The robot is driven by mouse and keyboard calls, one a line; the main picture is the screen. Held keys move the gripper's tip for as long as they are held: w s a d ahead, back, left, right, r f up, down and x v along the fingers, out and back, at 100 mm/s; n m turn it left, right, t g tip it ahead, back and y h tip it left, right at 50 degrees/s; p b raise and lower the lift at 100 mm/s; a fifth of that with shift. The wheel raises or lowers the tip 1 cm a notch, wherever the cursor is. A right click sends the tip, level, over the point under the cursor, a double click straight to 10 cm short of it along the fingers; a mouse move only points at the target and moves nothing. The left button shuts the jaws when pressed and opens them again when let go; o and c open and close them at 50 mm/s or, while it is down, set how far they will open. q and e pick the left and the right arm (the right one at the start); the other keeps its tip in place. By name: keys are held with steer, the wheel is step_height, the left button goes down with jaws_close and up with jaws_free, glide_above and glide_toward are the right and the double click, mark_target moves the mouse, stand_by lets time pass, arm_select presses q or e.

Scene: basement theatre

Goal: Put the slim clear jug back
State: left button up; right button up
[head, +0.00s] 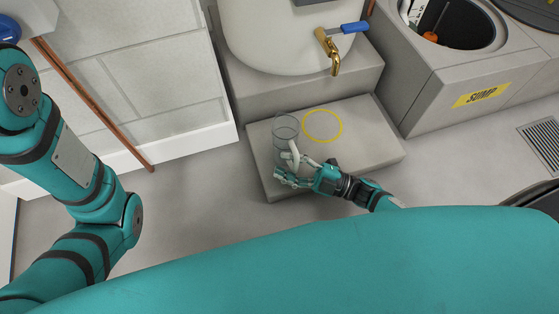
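The slim clear jug (285,132) is a see-through cylinder with a pale curved handle (293,153). It looks upright, over the left part of a low grey block, left of a yellow ring (323,126) marked on the block's top. My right gripper (287,165) is at the jug's near side, by the handle. Its fingers are spread apart, and the handle shows close to them; I cannot tell whether they touch it. My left gripper is out of view; only my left arm shows at the left.
The grey block (374,148) stands before a white tank (265,45) with a brass tap (328,50) and blue lever. Right is a sump box (420,100) with a round opening. A copper pipe (95,105) runs along the left wall. The ring's inside is bare.

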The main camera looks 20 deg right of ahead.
steer(key=r+v, duration=0.2)
steer(key=v, duration=1)
steer(key=shift+s+d+r, duration=0.25)
steer(key=shift+d, duration=0.2)
steer(key=shift+s, duration=0.1)
